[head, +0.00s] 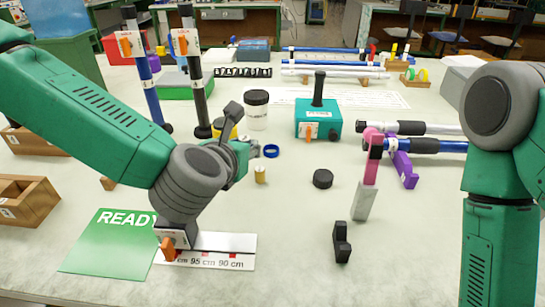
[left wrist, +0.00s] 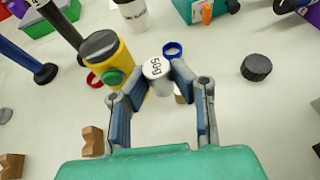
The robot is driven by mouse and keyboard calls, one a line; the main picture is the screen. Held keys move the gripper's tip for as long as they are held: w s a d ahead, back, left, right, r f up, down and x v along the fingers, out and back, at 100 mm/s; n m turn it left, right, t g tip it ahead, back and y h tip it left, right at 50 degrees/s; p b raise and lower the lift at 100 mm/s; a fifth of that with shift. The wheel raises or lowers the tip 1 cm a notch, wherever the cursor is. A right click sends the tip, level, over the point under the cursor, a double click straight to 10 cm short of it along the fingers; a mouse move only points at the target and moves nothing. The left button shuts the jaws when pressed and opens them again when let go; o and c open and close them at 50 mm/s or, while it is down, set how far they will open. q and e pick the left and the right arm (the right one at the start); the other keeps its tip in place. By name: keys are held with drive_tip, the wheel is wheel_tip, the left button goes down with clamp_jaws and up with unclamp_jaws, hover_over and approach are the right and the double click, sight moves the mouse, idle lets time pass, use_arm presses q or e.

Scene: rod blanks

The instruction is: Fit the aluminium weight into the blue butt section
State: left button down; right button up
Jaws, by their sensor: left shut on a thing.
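My left gripper (head: 241,152) is over the middle of the table. In the left wrist view its fingers (left wrist: 158,80) are closed around a pale silver cylinder, the aluminium weight (left wrist: 157,69), marked 50g on top. In the head view the weight is mostly hidden by the gripper. One blue rod section (head: 148,88) stands upright at the left, also seen in the left wrist view (left wrist: 18,62). Another blue section (head: 440,146) lies across a purple rest (head: 404,166) at the right. I cannot tell which is the butt section. My right gripper is out of view.
A yellow pot (left wrist: 115,68) stands close beside the left gripper. A blue ring (head: 271,151), brass weight (head: 260,175) and black cap (head: 323,179) lie nearby. A teal block (head: 318,118), white jar (head: 256,110) and pink-and-grey tool (head: 366,190) stand around them.

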sight(259, 179)
use_arm(q)
drive_tip(key=shift+a+f, duration=0.1)
drive_tip(key=shift+f, duration=0.25)
drive_tip(key=d+f, duration=0.1)
drive_tip(key=f, duration=0.1)
drive_tip(key=d+f+b, duration=0.1)
drive_tip(key=d+f, duration=0.1)
drive_tip(key=f, duration=0.1)
drive_tip(key=shift+f, duration=0.3)
drive_tip(key=f, duration=0.1)
drive_tip(key=a+f+b, duration=0.1)
drive_tip(key=f, duration=0.1)
drive_tip(key=shift+a+f, duration=0.3)
drive_tip(key=shift+f, duration=0.05)
drive_tip(key=shift+a, duration=0.35)
drive_tip(key=c, duration=1.7)
unclamp_jaws()
drive_tip(key=shift+d, duration=0.35)
drive_tip(key=o, duration=0.3)
drive_tip(key=shift+d, duration=0.5)
drive_tip(key=shift+a, duration=0.1)
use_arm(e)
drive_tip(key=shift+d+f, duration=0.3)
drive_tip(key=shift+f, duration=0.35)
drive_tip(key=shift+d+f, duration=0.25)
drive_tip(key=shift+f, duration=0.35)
